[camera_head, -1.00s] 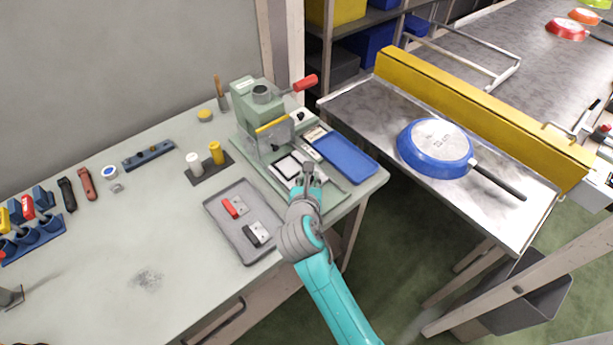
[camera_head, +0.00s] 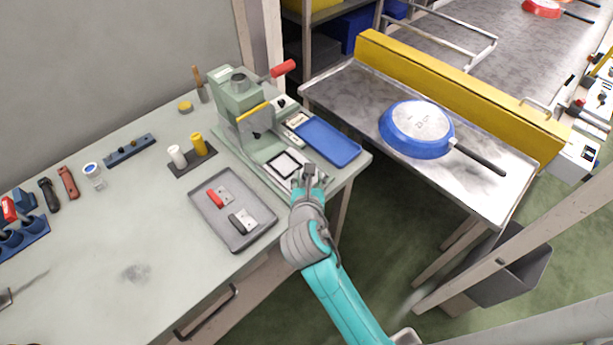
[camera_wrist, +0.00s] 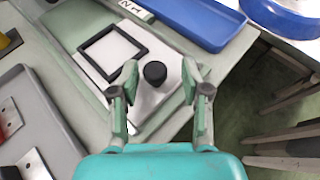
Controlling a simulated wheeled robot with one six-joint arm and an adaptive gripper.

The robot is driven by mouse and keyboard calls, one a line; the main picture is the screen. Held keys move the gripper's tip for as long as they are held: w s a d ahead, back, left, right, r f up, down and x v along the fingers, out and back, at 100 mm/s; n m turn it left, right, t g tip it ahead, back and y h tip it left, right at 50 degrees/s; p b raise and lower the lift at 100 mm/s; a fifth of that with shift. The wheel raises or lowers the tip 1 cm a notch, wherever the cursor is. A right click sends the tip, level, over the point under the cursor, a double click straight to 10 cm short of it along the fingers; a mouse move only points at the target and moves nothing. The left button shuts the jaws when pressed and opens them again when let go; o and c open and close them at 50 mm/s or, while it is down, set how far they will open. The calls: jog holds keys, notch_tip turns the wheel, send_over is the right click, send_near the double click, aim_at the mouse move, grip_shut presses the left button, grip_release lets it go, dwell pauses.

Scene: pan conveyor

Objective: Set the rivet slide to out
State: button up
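The rivet slide (camera_wrist: 158,101) is a pale plate with a black square frame (camera_wrist: 112,53) and a black round knob (camera_wrist: 155,73). It lies on the green base of the press (camera_head: 243,100), with its frame clear in front of the press head. My gripper (camera_wrist: 160,85) is at the slide's outer end near the base's front edge. Its fingers are open, one on each side of the knob, with gaps visible in the wrist view. In the head view my gripper (camera_head: 311,172) hides the knob. A partly seen label in the wrist view appears to read "IN".
A blue tray (camera_head: 328,142) lies right of the slide. A grey tray (camera_head: 233,235) with red and black handled parts lies left. White and yellow cylinders (camera_head: 198,145) stand behind it. A blue pan (camera_head: 417,130) rests upside down on the metal table to the right.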

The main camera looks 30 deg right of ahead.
jog(key=shift+s+a+r, duration=0.25)
jog(key=shift+s+a, duration=0.05)
jog(key=v, duration=1.1)
jog(key=shift+s+f, duration=0.1)
jog(key=s+d+f+m+t+y, duration=0.1)
jog(key=s+f+m+y, duration=0.2)
jog(key=s+f+m, duration=0.3)
jog(key=s+f+m+y, duration=0.3)
jog(key=s+f+m, duration=0.1)
jog(key=s+m, duration=0.35)
jog(key=s+r+m+t, duration=0.1)
jog(key=s+r+m, duration=0.2)
jog(key=s+m, duration=0.5)
jog(key=s+d+r+m+t, duration=0.1)
jog(key=s+r+m, duration=0.1)
jog(key=s+m, duration=0.5)
jog(key=shift+s+r+m, duration=0.35)
jog(key=shift+s+m, duration=0.05)
jog(key=shift+m, duration=0.55)
